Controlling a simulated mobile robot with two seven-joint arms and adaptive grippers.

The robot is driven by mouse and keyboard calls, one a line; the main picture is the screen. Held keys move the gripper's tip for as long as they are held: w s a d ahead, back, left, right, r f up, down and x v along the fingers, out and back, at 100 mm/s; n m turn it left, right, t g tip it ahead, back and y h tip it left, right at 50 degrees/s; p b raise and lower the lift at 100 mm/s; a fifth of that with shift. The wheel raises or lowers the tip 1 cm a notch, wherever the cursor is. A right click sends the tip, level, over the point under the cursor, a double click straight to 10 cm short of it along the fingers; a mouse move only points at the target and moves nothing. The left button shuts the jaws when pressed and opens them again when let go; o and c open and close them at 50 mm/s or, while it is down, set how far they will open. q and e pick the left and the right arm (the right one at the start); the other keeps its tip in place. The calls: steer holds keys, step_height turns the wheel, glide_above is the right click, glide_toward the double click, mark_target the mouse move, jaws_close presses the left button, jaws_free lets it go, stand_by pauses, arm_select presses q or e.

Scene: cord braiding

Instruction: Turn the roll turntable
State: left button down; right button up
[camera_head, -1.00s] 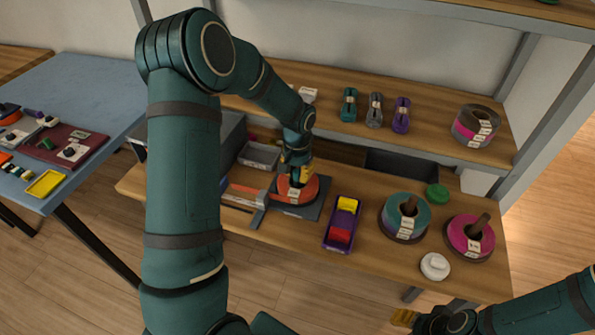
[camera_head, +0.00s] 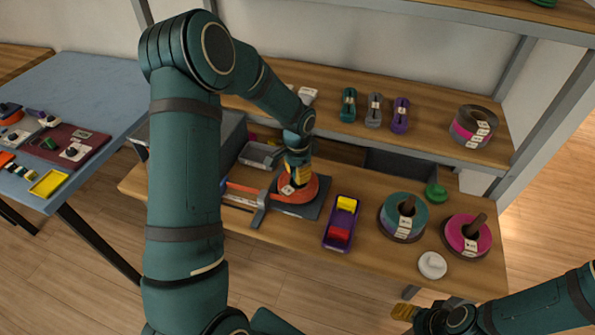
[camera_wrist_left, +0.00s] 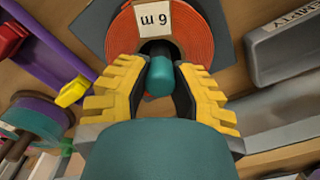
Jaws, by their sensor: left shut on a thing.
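The roll turntable carries an orange-red cord roll (camera_head: 312,190) on a dark square base (camera_head: 312,208). The roll also shows in the left wrist view (camera_wrist_left: 196,40), with a "6 m" label (camera_wrist_left: 154,18). My left gripper (camera_head: 298,175) is down at the roll's middle. In the left wrist view its yellow fingers (camera_wrist_left: 160,82) are shut around a teal peg (camera_wrist_left: 160,77) at the roll's centre. My right gripper (camera_head: 404,312) is near the bottom edge, apart from everything; its finger opening is unclear.
A purple tray (camera_head: 330,232) with yellow and red blocks stands right of the turntable. A teal roll (camera_head: 415,214), a magenta roll (camera_head: 464,239) and a white knobbed piece (camera_head: 432,265) are farther right. A grey bracket (camera_head: 258,214) stands close on the left.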

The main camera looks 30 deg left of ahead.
arm_select(q)
steer(key=shift+m+p, duration=0.3)
steer(key=shift+m, duration=0.8)
steer(key=shift+m, duration=0.7)
steer(key=c, duration=0.7)
jaws_free()
steer(key=shift+c, duration=0.2)
step_height(320, 180, up, 12)
steer(key=shift+s+f, duration=0.1)
